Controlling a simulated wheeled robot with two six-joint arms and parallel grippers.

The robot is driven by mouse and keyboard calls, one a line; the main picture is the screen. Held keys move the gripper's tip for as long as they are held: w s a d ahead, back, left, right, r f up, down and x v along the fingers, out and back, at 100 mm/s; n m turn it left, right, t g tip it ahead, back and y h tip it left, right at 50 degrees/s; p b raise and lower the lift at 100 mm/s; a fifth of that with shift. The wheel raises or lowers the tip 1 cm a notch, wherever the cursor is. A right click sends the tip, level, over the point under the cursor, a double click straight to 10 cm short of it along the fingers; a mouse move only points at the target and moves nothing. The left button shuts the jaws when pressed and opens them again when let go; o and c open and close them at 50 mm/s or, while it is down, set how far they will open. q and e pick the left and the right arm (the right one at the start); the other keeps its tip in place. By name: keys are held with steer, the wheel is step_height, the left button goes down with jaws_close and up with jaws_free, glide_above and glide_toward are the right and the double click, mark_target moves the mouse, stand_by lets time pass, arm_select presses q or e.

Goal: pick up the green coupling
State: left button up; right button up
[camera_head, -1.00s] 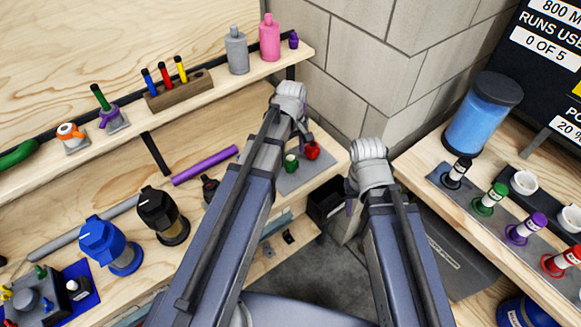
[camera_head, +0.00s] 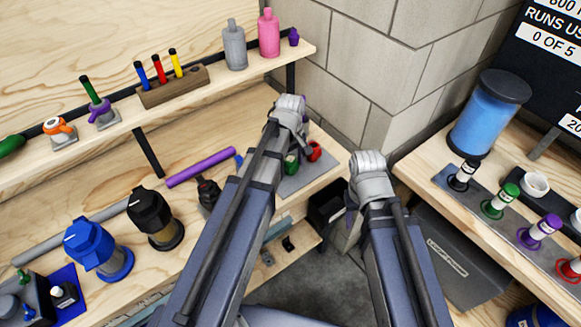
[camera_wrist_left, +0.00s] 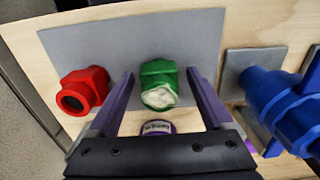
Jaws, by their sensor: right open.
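The green coupling (camera_head: 291,163) lies on a grey mat (camera_head: 318,170) on the lower wooden bench, partly hidden by my left wrist in the head view. In the left wrist view the green coupling (camera_wrist_left: 159,84) shows a pale inner face. My left gripper (camera_wrist_left: 160,76) is open, with its purple fingers on either side of the green coupling and gaps between. I cannot tell whether they are low enough to enclose it. My right gripper (camera_head: 352,200) is open, mostly hidden behind its own wrist, at the right of the bench corner.
A red coupling (camera_wrist_left: 82,89) sits close to the left of the green one in the wrist view, and a blue fitting (camera_wrist_left: 278,98) lies to the right. A purple rod (camera_head: 200,166) lies on the bench. The upper shelf (camera_head: 215,100) is above, and a block wall (camera_head: 350,65) stands behind.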

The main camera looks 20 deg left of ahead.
mark_target(290, 158)
arm_select(q)
jaws_close()
stand_by(0.5)
step_height(290, 158, up, 10)
steer(key=p, duration=1)
